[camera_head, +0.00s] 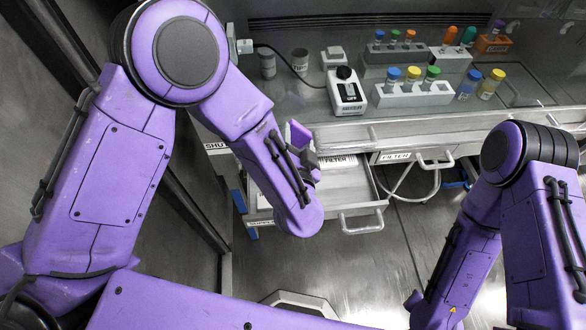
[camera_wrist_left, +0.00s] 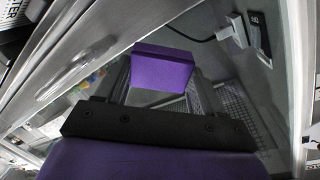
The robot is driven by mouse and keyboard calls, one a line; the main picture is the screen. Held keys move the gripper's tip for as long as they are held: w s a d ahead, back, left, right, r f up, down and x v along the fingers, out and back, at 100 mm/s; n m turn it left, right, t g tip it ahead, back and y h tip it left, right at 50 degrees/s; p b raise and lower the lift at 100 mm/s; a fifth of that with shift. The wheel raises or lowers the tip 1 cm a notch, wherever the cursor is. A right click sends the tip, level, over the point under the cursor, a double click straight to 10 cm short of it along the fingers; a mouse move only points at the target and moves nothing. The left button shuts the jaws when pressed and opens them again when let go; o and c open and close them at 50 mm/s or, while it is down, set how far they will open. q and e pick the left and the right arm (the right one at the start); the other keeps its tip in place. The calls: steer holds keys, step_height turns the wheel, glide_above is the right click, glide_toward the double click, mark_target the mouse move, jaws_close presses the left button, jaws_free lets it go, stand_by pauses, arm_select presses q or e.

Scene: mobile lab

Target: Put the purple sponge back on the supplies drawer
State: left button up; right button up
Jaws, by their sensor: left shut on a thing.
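The purple sponge (camera_head: 299,135) is held in my left gripper (camera_head: 304,154), just in front of the bench edge and above the open drawer.
The bench top holds a white device (camera_head: 346,92), a white tube rack (camera_head: 412,94) with coloured caps, and bottles (camera_head: 490,84). A metal wall stands close at the left.

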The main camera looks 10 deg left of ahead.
arm_select(q)
steer(key=s+d+f+n+g+y+b, duration=0.1)
steer(key=s+d+f+n+g, duration=0.15)
steer(key=f+n+g, duration=0.55)
steer(key=s+d+r+n+g+h+b, duration=0.1)
steer(key=s+d+r+n+g+h, duration=0.1)
steer(key=s+d+r+g+h, duration=0.35)
steer(key=shift+g+y, duration=0.65)
steer(key=shift+g, duration=0.3)
steer(key=w+a+f, duration=0.2)
steer(key=a+f, duration=0.1)
steer(key=w+a+f+p, duration=0.1)
steer(key=w+a+f, duration=0.1)
steer(key=a, duration=0.1)
steer(key=w+a+f+p, duration=0.1)
steer(key=w+a+f, duration=0.1)
steer(key=a+f, duration=0.1)
steer(key=shift+w+a+f, duration=0.2)
steer(key=shift+w+f, duration=0.05)
steer(key=shift+f, duration=0.1)
step_height(320, 180, down, 3)
steer(key=shift+a+r+p, duration=0.1)
steer(key=shift+a+p, duration=0.05)
steer(key=shift+p, duration=0.4)
steer(key=shift+f, duration=0.25)
steer(key=o, duration=1.1)
